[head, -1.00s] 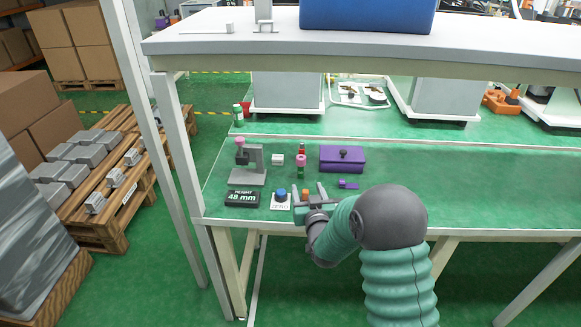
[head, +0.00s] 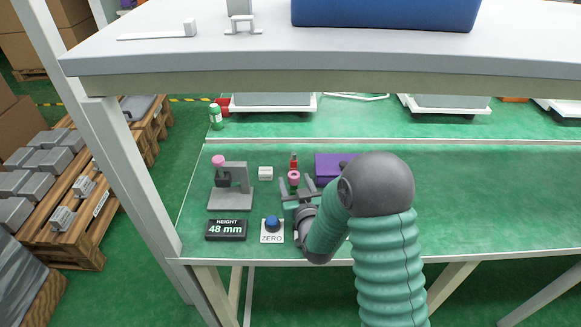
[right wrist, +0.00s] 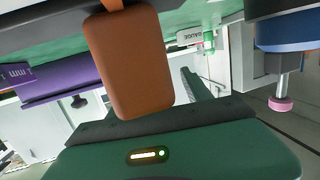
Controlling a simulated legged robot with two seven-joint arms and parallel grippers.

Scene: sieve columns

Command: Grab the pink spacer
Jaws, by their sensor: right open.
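A small pink piece, which I take for the pink spacer (head: 294,178), stands on the green bench in the head view, just in front of a red-topped item (head: 293,161). My right gripper (head: 299,188) is open, with its fingers pointing away from me, spread just short of the pink piece on either side. It appears empty; contact cannot be told. In the right wrist view, an orange block (right wrist: 130,62) close to the lens covers much of the area before the palm. The spacer cannot be made out there. My left gripper is not in view.
A grey gauge (head: 242,180) with a pink knob stands left, which also shows in the right wrist view (right wrist: 281,104). Near it are the height display (head: 226,230), blue zero button (head: 272,222) and a white block (head: 265,173). A purple box (head: 328,164) sits right. A shelf (head: 200,62) overhangs behind.

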